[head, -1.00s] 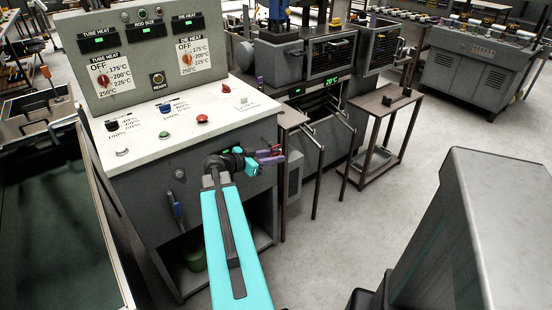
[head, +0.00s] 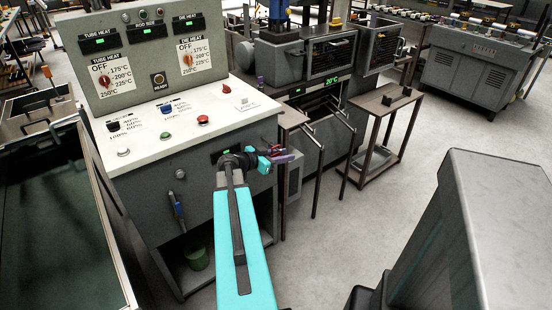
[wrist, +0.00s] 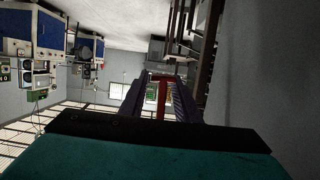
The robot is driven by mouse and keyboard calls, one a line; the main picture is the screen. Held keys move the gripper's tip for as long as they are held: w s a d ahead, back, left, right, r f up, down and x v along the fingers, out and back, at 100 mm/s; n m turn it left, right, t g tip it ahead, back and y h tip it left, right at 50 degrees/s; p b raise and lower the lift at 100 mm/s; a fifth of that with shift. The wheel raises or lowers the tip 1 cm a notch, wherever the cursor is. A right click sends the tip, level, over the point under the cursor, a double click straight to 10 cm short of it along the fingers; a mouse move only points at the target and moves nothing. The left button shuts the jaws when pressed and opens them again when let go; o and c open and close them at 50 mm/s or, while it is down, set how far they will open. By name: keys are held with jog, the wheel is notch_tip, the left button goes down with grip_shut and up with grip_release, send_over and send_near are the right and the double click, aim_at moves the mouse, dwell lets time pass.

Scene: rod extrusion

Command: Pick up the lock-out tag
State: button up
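I cannot make out the lock-out tag for certain in either view. My gripper (head: 296,156) is at the right front edge of the grey control console, beside its front panel. The wrist view also shows my gripper (wrist: 163,82), its two dark purple fingers apart with a visible gap. A narrow red T-shaped piece (wrist: 162,95) shows between the fingers. I cannot tell whether it is the tag, a part of my gripper, or touching the fingers.
The control console (head: 215,130) has knobs and coloured buttons. A blue-handled item (head: 177,208) hangs on its front, above a green pot (head: 196,258). A brown side table (head: 385,105) stands right of the press. Open floor (head: 335,240) lies in front.

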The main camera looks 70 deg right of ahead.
dwell(0.3)
grip_shut()
jog(key=shift+r, duration=0.15)
jog(key=s+a+p, duration=0.5)
jog(key=s+p, duration=0.2)
jog(key=p, duration=0.2)
jog(key=s+a+r+p, duration=0.1)
jog(key=s+a+p, duration=0.3)
jog(key=s+p, duration=0.4)
jog(key=shift+a+r+p, duration=0.15)
jog(key=shift+a+p, duration=0.2)
jog(key=shift+p, duration=0.7)
dwell(0.6)
jog(key=shift+s, duration=0.1)
